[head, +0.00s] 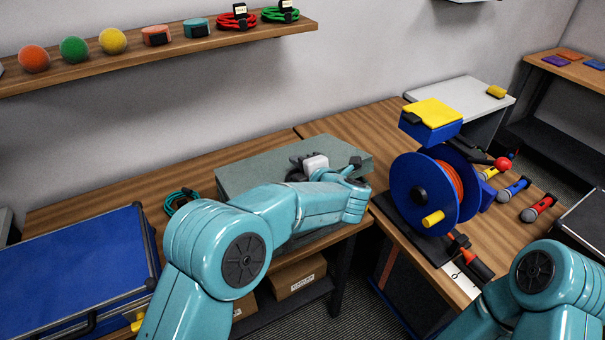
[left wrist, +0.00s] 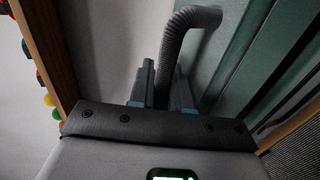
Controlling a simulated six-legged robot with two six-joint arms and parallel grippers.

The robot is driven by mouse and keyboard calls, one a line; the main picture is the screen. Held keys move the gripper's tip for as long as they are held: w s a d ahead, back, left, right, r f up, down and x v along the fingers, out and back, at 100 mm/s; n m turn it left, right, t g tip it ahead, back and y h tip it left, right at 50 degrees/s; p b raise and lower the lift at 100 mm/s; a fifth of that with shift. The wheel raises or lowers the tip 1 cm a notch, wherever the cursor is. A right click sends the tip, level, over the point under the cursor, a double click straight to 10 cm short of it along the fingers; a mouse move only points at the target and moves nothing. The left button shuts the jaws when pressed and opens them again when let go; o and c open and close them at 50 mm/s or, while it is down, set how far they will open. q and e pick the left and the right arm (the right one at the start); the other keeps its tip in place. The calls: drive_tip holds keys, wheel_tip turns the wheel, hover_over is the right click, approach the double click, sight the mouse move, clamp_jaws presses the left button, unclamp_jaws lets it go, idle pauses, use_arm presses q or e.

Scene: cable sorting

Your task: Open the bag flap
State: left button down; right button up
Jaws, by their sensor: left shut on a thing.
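The bag (head: 245,178) is a flat grey-green case lying on the wooden table, its top looking shut. My left gripper (head: 298,164) is over the top of the bag, partly hidden by my own wrist. In the left wrist view, my left gripper (left wrist: 163,88) has its two dark fingers closed around a grey ribbed, curved handle (left wrist: 194,18). The grey-green bag surface (left wrist: 238,55) lies just right of it. My arm hides the bag's front middle. My right gripper is out of view; only my right arm shows at lower right.
A blue cable reel (head: 405,185) stands right of the bag, with microphones (head: 514,190) beyond it. A blue case (head: 75,270) is at the left. A wall shelf (head: 130,68) with balls and cables hangs above. A teal cable (head: 180,200) lies left of the bag.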

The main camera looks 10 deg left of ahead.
use_arm(q)
drive_tip(key=r, duration=0.1)
drive_tip(key=w+a+r+p, duration=0.1)
drive_tip(key=r, duration=0.1)
drive_tip(key=w+a+r+p, duration=0.1)
drive_tip(key=shift+w+r, duration=0.25)
drive_tip(key=shift+w+a+r+p, duration=0.4)
drive_tip(key=shift+w+r+p, duration=0.2)
drive_tip(key=shift+r, duration=0.05)
